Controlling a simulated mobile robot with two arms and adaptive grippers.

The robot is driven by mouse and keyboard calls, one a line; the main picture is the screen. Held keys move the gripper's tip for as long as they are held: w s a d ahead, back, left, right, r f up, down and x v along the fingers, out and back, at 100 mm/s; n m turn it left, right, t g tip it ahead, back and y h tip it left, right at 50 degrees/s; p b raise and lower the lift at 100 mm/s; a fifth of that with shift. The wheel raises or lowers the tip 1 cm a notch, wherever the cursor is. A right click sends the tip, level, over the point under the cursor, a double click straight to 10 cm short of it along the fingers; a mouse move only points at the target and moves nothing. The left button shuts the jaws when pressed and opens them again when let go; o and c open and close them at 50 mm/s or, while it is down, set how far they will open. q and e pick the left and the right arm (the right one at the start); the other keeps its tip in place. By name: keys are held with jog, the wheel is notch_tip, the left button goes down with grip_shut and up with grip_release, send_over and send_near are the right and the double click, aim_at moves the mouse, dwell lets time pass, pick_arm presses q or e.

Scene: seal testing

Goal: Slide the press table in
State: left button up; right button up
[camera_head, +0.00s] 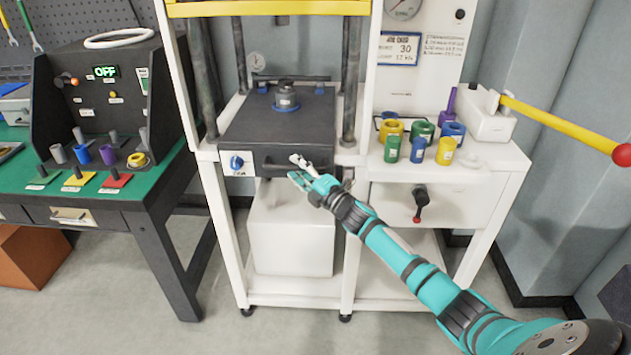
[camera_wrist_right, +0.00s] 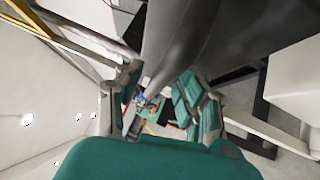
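The press table (camera_head: 245,118) is a dark grey slab in the white press frame, with a blue and grey round fitting (camera_head: 286,98) on top. Its front face carries a blue knob (camera_head: 237,163) and a dark bar handle (camera_head: 276,168). My right gripper (camera_head: 299,171) is at the front face, by the handle, with its fingers apart. In the right wrist view the fingers (camera_wrist_right: 163,108) are also spread, and a large dark rounded bar (camera_wrist_right: 185,45) runs close above and between them. I cannot tell whether they touch it. My left gripper is not in view.
The frame's dark columns (camera_head: 350,75) stand beside the table. A white side bench (camera_head: 480,160) holds several coloured cylinders and a yellow lever (camera_head: 560,120) with a red knob. A green workbench (camera_head: 150,185) with an OFF panel (camera_head: 105,72) stands left. Open floor lies in front.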

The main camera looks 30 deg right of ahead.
jog(key=v, duration=1.1)
jog(key=shift+r, duration=0.15)
dwell(1.5)
